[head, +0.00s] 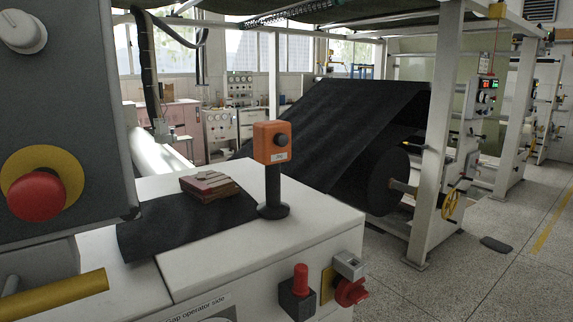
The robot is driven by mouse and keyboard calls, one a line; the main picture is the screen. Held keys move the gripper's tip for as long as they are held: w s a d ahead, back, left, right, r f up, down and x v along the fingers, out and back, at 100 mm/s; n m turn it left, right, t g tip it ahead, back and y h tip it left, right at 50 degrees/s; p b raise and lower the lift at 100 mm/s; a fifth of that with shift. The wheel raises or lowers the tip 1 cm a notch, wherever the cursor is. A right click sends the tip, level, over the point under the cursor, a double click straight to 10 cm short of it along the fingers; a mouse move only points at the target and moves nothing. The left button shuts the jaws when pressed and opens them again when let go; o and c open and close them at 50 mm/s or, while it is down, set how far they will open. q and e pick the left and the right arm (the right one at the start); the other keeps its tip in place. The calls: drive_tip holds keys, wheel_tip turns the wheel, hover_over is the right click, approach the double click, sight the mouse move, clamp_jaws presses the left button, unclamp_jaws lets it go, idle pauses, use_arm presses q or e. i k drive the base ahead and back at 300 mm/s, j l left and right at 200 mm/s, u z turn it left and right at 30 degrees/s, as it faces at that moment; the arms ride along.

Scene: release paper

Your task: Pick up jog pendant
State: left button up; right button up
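The likely jog pendant is an orange box (264,143) with a dark round button and a small white label. It sits upright on a black post with a round black base (273,210). The base stands on the white cabinet top (225,255), near its right end. Neither of my grippers shows in the head view, and nothing touches the pendant.
A reddish-brown block (210,187) lies on black sheet (165,225) left of the pendant. A grey panel (60,120) with a red button (36,196) fills the left. A red lever switch (300,280) and red knob (351,291) stick out in front. A large black roll (375,180) stands behind.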

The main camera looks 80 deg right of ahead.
sight(266, 153)
drive_tip(key=z, duration=2.3)
